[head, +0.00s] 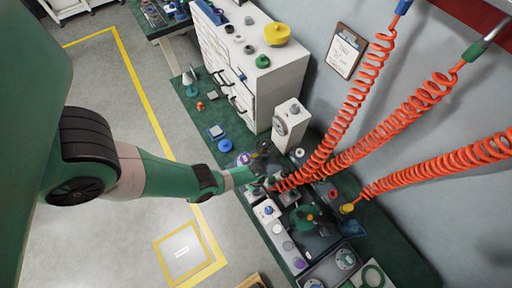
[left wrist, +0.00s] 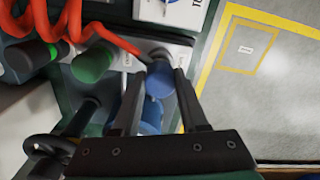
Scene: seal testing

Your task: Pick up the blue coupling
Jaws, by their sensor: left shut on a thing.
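The blue coupling (left wrist: 158,82) is a rounded blue piece between the two dark fingers of my left gripper (left wrist: 159,72) in the left wrist view. The fingers are shut on it, one on each side. Its far end meets a pale labelled block, and I cannot tell whether it is seated there or apart. More blue shows below it between the fingers. In the head view my left gripper (head: 264,178) is low over the cluttered green bench, and the coupling is hidden or too small to tell. My right gripper is not in view.
Orange coiled hoses (head: 375,95) hang across the bench's right side; one passes close to my left gripper. A green coupling (left wrist: 93,63) sits beside the blue one. A white drawer cabinet (head: 262,85) stands behind. Grey floor (head: 105,120) at left is open.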

